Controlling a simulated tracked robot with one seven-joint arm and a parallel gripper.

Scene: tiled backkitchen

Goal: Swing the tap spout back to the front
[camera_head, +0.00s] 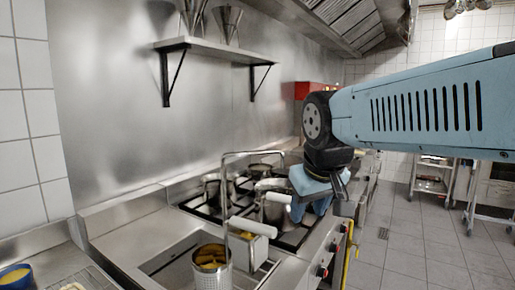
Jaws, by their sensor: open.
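The tap spout (251,154) is a thin grey metal pipe. One long leg drops from its left end toward the fryer basket, and a level run goes right toward the pots. Where it joins its base I cannot tell. My gripper (310,208) hangs from my light blue arm, right of the spout, over the right side of the stove. It is open and appears apart from the spout. The fingertips are partly hidden by the gripper's own blue body, and nothing shows held between them.
Metal pots (271,190) stand on the black stove grates. A wall shelf (213,50) hangs above. A blue bowl (15,276) is at lower left.

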